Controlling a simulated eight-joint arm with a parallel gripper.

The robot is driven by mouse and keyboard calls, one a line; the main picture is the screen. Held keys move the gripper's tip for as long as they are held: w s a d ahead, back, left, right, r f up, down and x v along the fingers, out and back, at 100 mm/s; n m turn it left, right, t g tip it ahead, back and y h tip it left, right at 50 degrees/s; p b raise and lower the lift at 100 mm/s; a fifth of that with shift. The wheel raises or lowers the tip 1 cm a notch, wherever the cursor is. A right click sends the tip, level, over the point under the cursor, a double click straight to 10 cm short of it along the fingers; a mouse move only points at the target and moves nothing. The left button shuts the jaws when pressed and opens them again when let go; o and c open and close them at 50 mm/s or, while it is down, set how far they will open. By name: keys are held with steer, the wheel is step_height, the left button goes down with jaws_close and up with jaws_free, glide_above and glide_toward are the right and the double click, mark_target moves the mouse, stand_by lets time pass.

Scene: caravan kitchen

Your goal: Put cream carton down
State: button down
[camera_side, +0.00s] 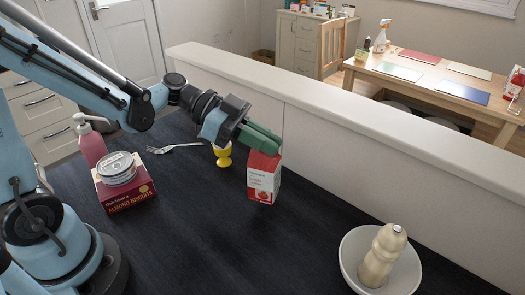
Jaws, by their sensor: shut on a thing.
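A red and white carton (263,181), which I take for the cream carton, is upright near the back of the dark worktop (225,235). My gripper (265,143) reaches in from the left with green fingers and is shut on the carton's top. The carton's base is close to the worktop; I cannot tell whether it touches. The fingers hide part of the carton's top.
A yellow egg cup (223,155) stands just left of the carton, with a fork (175,147) further left. An almond biscuits box (126,191) bears a tin (117,168); a pink pump bottle (91,143) is behind. A white bowl (352,250) holds a pepper mill (382,258). A low wall (340,125) runs behind.

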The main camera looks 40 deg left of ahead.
mark_target(264, 158)
steer(key=shift+f, duration=2.15)
steer(key=c, duration=1.2)
jaws_free()
steer(key=shift+c, duration=0.2)
